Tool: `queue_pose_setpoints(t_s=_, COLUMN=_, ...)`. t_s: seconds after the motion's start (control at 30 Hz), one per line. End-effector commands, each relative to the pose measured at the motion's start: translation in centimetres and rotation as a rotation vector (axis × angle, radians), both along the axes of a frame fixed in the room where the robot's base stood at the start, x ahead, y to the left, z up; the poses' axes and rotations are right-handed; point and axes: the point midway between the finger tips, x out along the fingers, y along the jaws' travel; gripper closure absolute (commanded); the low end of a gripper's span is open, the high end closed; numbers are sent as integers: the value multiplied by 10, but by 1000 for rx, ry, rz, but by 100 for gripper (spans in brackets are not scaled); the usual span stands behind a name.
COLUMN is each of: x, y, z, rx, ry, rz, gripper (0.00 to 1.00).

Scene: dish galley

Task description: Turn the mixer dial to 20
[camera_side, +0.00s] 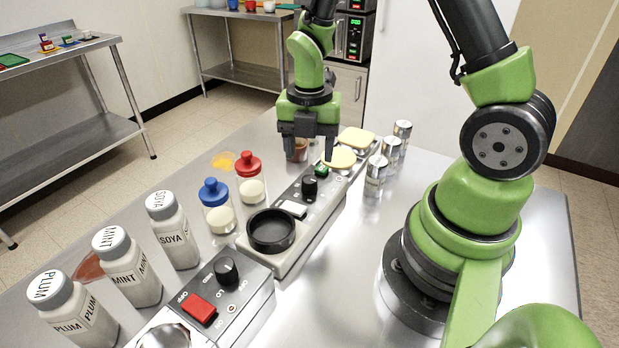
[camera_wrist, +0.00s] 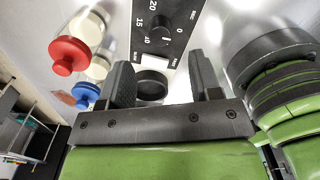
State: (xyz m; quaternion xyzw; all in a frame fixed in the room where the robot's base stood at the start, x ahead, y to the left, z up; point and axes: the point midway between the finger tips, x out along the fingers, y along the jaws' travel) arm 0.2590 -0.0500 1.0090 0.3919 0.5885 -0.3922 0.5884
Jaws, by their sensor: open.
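The mixer (camera_side: 283,262) is a long grey unit on the steel table, with a round black cup (camera_side: 270,232) at its near end. Its black dial (camera_side: 310,186) stands up between a white switch (camera_side: 293,209) and a green button (camera_side: 321,170). In the wrist view the dial (camera_wrist: 164,24) is near the top edge, with printed numbers including 0, 10, 15 and 20 around it; its exact setting is hard to read. My gripper (camera_side: 309,157) is open and empty, pointing down beyond the dial in the side view. In the wrist view its fingers (camera_wrist: 163,84) are apart.
Red-topped (camera_side: 250,180) and blue-topped (camera_side: 217,208) bottles stand left of the mixer. Several metal cans (camera_side: 377,170) stand right of it. A second unit with a red switch (camera_side: 198,309) and labelled shakers (camera_side: 172,230) are nearer. Yellow pads (camera_side: 340,158) lie beyond the green button.

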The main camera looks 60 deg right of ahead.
Motion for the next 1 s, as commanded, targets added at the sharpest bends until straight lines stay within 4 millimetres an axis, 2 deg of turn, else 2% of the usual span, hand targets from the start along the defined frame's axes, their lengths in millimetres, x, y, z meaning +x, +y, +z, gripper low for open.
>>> queue_pose_setpoints(t_s=0.03, x=-1, y=0, z=-11, rx=2, ry=8, rz=0, gripper=42)
queue_pose_setpoints(t_s=0.2, x=-1, y=1, z=-41, rx=2, ry=6, rz=-2, gripper=42)
queue_pose_setpoints(t_s=0.4, x=0, y=0, z=-64, rx=1, ry=2, rz=-2, gripper=42)
queue_pose_setpoints(t_s=0.8, x=0, y=0, z=-72, rx=0, ry=-1, rz=-3, gripper=42)
queue_pose_setpoints(t_s=0.87, x=0, y=0, z=-71, rx=0, ry=-1, rz=-3, gripper=53)
queue_pose_setpoints(t_s=1.0, x=0, y=0, z=-71, rx=0, ry=-1, rz=-3, gripper=86)
